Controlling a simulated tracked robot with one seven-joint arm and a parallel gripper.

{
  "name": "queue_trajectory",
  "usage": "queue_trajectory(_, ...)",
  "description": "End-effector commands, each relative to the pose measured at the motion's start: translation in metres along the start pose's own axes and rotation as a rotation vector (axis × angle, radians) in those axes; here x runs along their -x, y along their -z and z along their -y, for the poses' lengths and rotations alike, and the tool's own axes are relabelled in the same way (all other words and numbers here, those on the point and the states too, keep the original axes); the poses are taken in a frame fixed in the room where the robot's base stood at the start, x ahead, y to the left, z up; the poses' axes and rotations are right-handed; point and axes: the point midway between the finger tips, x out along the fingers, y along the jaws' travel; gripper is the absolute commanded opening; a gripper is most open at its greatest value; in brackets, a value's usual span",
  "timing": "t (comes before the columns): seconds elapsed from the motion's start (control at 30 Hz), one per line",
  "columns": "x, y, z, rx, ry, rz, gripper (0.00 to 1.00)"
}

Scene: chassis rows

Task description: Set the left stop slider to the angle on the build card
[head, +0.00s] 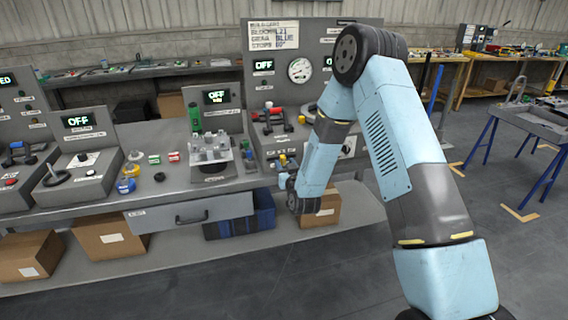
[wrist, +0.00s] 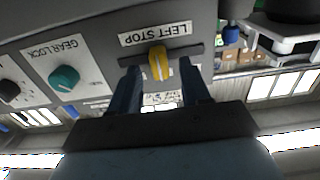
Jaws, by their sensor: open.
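The left stop slider (wrist: 160,63) is a yellow knob on a dark slot under a label reading LEFT STOP, which appears upside down in the wrist view. My gripper (wrist: 161,72) is open, with one dark finger on each side of the yellow knob; I cannot tell whether either touches it. In the head view my gripper (head: 287,182) is at the bench front, below the right-hand panel. The build card (head: 273,36) is on the panel at the back; its last line seems to read STOPS 60°. The slider's angle scale is not legible.
A teal gear lock knob (wrist: 64,78) and a dark knob (wrist: 8,91) sit beside the slider, with a blue knob (wrist: 231,36) on the other side. A clear fixture (head: 209,150) stands on the bench. A drawer (head: 190,213) and a blue crate (head: 250,218) lie below.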

Motion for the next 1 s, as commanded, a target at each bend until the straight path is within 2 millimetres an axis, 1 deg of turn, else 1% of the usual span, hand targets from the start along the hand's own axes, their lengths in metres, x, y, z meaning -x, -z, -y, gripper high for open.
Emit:
queue_trajectory(0.03,-0.006,0.0,0.0,0.0,-0.001,-0.002,0.47)
queue_trajectory(0.1,-0.013,0.0,0.0,0.0,0.0,-0.001,0.47)
queue_trajectory(0.2,-0.018,0.0,0.0,0.0,0.0,-0.001,0.47)
queue_trajectory(0.57,-0.021,0.0,0.0,0.001,0.0,0.0,0.46)
queue_trajectory(1.0,-0.021,0.0,0.0,0.0,0.0,0.0,0.04)
